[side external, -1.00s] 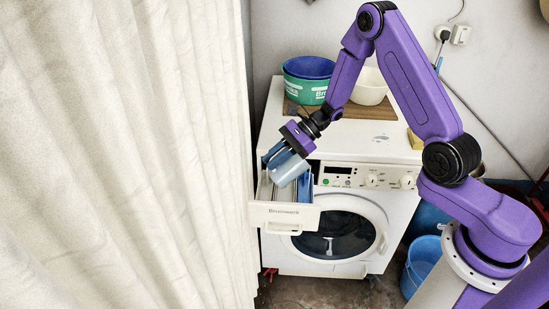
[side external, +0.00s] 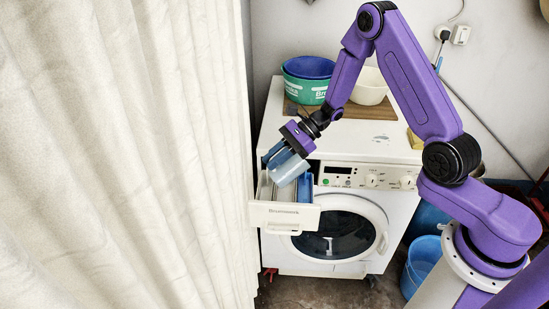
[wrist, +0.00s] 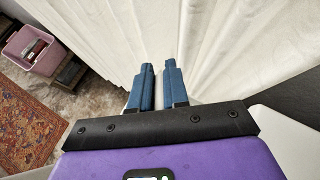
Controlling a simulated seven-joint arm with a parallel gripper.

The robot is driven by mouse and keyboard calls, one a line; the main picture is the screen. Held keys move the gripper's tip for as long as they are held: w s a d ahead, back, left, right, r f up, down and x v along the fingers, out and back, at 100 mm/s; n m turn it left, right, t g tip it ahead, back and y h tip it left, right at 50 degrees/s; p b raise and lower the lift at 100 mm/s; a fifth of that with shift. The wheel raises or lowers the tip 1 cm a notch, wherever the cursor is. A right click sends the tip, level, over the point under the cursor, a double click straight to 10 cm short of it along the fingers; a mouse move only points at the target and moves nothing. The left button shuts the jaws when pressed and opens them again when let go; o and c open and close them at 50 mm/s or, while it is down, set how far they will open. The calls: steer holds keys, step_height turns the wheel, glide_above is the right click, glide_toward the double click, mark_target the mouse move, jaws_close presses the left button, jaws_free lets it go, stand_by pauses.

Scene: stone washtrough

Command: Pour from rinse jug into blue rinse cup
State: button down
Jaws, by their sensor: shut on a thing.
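My gripper (side external: 277,157) has blue fingers and is shut on a pale blue-grey jug (side external: 290,171), which I take to be the rinse jug. The jug is tilted over the pulled-out white drawer of the washing machine. A blue insert (side external: 305,187) stands in the drawer's right part, just below and beside the jug; it may be the blue rinse cup, partly hidden. I cannot see any liquid flowing. In the wrist view my fingers (wrist: 159,80) are close together, and the jug is not clearly seen there.
The drawer (side external: 285,214) sticks out from the white washing machine (side external: 342,256). A green tub (side external: 304,91) and a cream bowl (side external: 368,88) stand on top. A pale curtain (side external: 130,150) hangs close on the left. The wrist view shows a pink crate (wrist: 45,55) and a rug (wrist: 25,125).

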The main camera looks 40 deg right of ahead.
steer(key=shift+d, duration=0.1)
stand_by(0.4)
steer(key=shift+d+y, duration=0.25)
steer(key=shift+y, duration=0.25)
steer(key=shift+a+h, duration=0.4)
steer(key=shift+w+a+f+g+h, duration=0.15)
steer(key=shift+a+h, duration=0.2)
steer(key=shift+h, duration=0.25)
steer(key=shift+w+a+f+g+h, duration=0.15)
steer(key=shift+a+h, duration=0.2)
steer(key=shift+h, duration=0.25)
steer(key=shift+a+f+g+h, duration=0.25)
steer(key=shift+f+h, duration=0.15)
steer(key=shift+h, duration=0.4)
steer(key=shift+a+f+g+h, duration=0.15)
steer(key=shift+a+f+h, duration=0.2)
steer(key=shift+h, duration=0.45)
steer(key=shift+d+f, duration=0.1)
steer(key=shift+d, duration=0.05)
